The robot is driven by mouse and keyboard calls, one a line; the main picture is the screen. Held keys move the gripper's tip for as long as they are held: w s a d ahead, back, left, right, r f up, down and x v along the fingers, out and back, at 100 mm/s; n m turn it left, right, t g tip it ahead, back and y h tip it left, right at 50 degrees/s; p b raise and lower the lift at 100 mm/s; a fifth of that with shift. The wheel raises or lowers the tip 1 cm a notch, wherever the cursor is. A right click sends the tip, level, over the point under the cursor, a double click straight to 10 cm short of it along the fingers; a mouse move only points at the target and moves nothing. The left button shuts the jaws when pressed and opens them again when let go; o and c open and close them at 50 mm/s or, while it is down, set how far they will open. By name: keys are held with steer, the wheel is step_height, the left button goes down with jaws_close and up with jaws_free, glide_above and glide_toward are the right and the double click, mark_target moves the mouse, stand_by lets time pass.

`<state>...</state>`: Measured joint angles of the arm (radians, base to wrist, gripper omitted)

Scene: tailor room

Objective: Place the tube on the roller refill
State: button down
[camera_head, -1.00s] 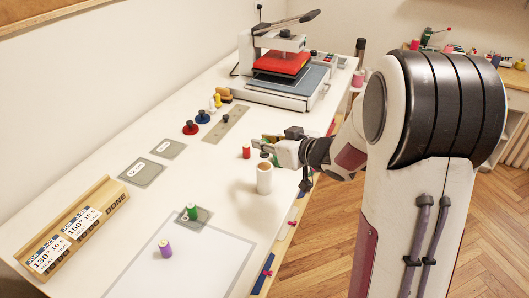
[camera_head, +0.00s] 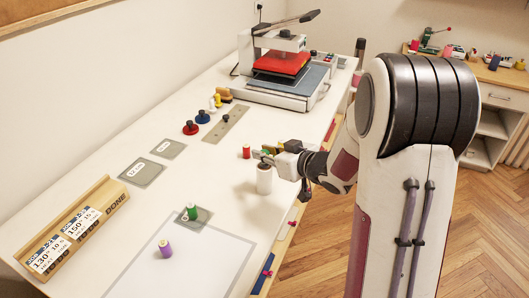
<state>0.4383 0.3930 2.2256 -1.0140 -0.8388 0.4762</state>
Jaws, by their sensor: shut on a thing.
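A white upright cylinder (camera_head: 264,183), which looks like the roller refill, stands on the white table near its right edge. My gripper (camera_head: 267,160) is right above its top, reaching in from the right. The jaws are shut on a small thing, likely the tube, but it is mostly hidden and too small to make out. A dark patch shows between jaws and cylinder top; I cannot tell whether the held thing touches the cylinder.
A red spool (camera_head: 246,152) stands just behind the gripper. A heat press (camera_head: 285,75) is at the back, a wooden sign holder (camera_head: 70,228) front left. Table left of the cylinder is clear.

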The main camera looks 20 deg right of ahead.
steer(key=shift+f, duration=0.2)
steer(key=c, duration=1.9)
jaws_free()
steer(key=shift+r, duration=0.2)
steer(key=shift+s+d+r, duration=0.1)
steer(key=shift+s, duration=0.05)
steer(key=v, duration=1.1)
steer(key=shift+s, duration=0.3)
steer(key=shift+r, duration=0.15)
